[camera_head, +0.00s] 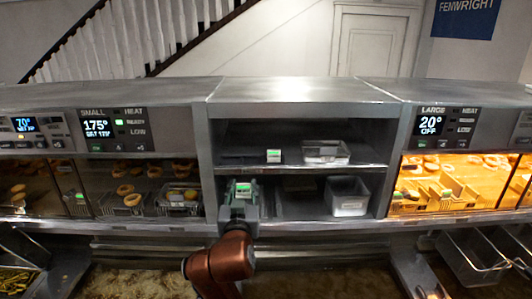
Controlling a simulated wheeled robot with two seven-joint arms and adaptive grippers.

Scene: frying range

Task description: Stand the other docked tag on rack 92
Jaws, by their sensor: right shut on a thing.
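My right gripper (240,198) is in the middle of the view, in front of the left part of the open centre bay. It is shut on a small white tag with a green top band (244,190), held upright at about the lower shelf's height. A similar white and green tag (273,156) stands on the upper shelf (300,164) of the bay. The writing on both tags is too small to read. I cannot make out a rack numbered 92. My left gripper is not in view.
A clear bin (325,152) sits on the upper shelf and a grey bin (347,196) on the lower one. A dim cabinet with baskets of rings (130,190) is at left; a lit cabinet with baskets (447,185) is at right. Wire baskets (478,262) hang at lower right.

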